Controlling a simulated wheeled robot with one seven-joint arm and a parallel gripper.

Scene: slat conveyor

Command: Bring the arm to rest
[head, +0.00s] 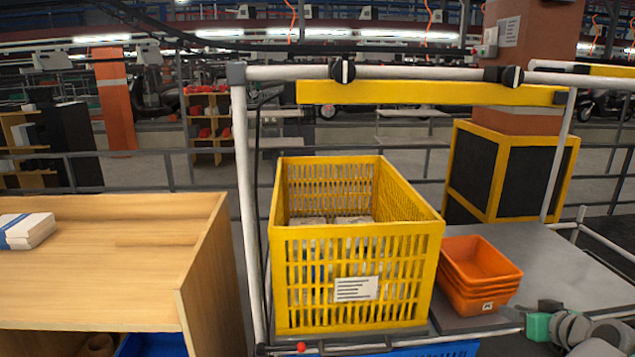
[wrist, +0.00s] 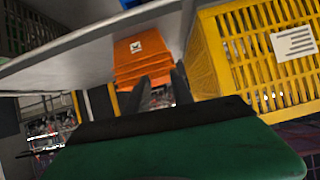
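My gripper (wrist: 159,84) shows in the wrist view with its two dark fingers apart and nothing held between them. The orange bins (wrist: 135,50) appear beyond the fingers, and I see no contact. In the head view, part of my arm is folded at the lower right corner, with the green part of the gripper (head: 538,327) just right of the orange bins (head: 474,278). The fingertips are too small to make out there.
A yellow crate (head: 355,232) with packages inside stands left of the bins and shows at the right in the wrist view (wrist: 262,60). A grey tabletop (head: 560,258) is clear behind the arm. A wooden shelf unit (head: 130,290) stands left. A white pole frame (head: 249,200) rises beside the crate.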

